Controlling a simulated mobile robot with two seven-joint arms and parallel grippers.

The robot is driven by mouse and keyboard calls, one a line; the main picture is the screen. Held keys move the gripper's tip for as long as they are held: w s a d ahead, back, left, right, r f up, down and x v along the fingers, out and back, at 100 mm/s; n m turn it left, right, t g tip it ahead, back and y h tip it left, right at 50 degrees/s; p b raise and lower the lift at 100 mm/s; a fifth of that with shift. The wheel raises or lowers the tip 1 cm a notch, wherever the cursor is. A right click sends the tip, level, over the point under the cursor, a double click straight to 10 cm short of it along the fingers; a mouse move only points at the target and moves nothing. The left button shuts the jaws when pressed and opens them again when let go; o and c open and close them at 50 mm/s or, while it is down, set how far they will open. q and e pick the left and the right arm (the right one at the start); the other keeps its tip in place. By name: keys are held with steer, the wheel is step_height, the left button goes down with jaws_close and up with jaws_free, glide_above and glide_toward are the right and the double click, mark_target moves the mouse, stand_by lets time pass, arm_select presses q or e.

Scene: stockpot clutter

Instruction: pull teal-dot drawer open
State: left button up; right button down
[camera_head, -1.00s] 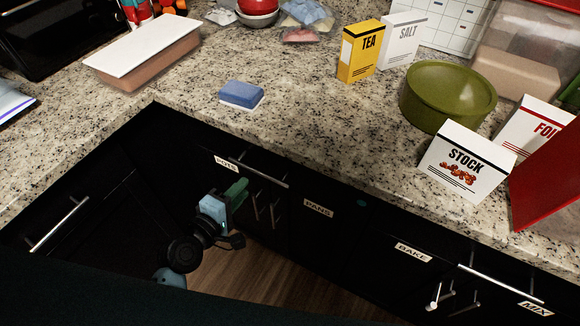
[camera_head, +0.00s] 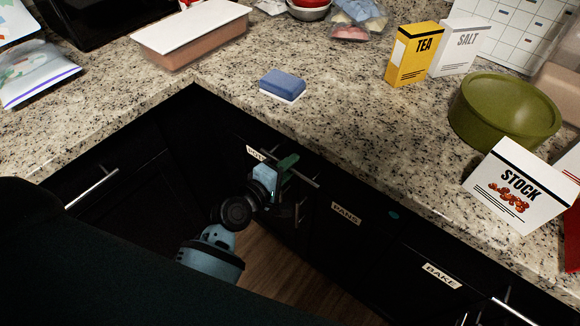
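A small teal dot (camera_head: 394,215) marks a black drawer front, just right of the "PANS" label (camera_head: 345,214). I see no handle clearly beside the dot. My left gripper (camera_head: 285,172), with green and dark fingers, is in front of the cabinet farther left. It overlaps the silver bar handle (camera_head: 308,181) beside the partly hidden "POTS" label (camera_head: 256,153). I cannot tell whether it touches the bar or how far its fingers are apart. The drawer fronts in view look closed. My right gripper is not in view.
The granite counter (camera_head: 330,130) overhangs the drawers. A blue sponge (camera_head: 283,83), a green pot (camera_head: 503,110) and a stock box (camera_head: 518,185) stand on it. A "BAKE" label (camera_head: 441,275) and another handle (camera_head: 515,312) are lower right. Wood floor (camera_head: 265,265) shows below.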

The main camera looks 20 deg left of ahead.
arm_select(q)
steer(key=shift+w, duration=0.1)
jaws_close()
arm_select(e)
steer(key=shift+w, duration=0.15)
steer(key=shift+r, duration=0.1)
